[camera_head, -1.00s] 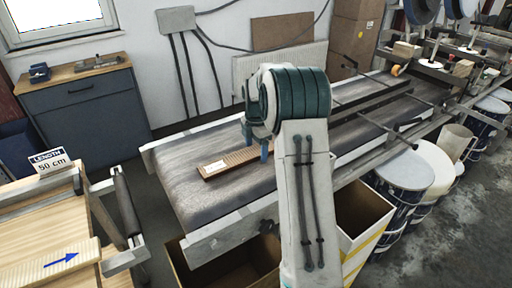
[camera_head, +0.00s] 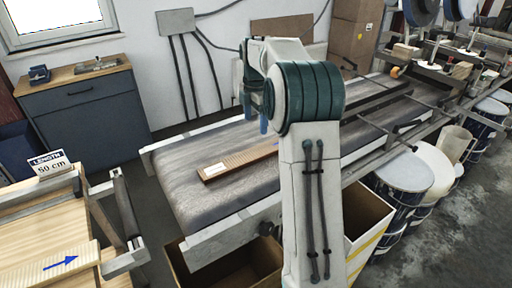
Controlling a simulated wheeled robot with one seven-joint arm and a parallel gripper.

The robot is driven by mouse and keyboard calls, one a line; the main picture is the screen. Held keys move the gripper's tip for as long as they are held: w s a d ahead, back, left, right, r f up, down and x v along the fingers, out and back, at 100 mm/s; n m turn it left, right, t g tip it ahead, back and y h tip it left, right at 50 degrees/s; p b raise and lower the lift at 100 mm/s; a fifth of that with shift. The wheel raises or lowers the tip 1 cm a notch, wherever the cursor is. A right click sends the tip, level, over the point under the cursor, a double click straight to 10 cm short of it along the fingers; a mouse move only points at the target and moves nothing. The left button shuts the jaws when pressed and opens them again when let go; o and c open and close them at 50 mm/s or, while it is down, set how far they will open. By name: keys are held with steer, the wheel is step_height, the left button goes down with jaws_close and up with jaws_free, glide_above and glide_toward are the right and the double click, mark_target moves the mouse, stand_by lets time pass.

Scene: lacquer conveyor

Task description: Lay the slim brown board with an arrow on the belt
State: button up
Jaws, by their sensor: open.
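A slim brown board (camera_head: 238,160) lies flat on the near part of the grey conveyor belt (camera_head: 190,180), slanting up to the right. It has a ribbed top and a white label at its left end.
Open cardboard boxes (camera_head: 232,268) stand below the belt. Paint drums (camera_head: 404,172) line its right side. Rods cross the belt farther along.

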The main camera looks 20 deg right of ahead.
steer(key=s+a+r+m+t, duration=0.1)
steer(key=s+a+r+m, duration=0.1)
steer(key=s+a+m, duration=0.45)
steer(key=s+a+r+m+t, duration=0.1)
steer(key=s+a+r+m, duration=0.15)
steer(key=s, duration=0.65)
steer(key=s+a+f+m, duration=0.1)
steer(key=s+f+m, duration=0.2)
steer(key=s+m, duration=0.2)
steer(key=s+a+f+m, duration=0.2)
steer(key=s+f+m, duration=0.2)
steer(key=s, duration=0.7)
steer(key=shift+s+a+m+t, duration=0.2)
steer(key=shift+s+m+t, duration=0.2)
steer(key=shift+m, duration=0.7)
steer(key=shift+w, duration=0.1)
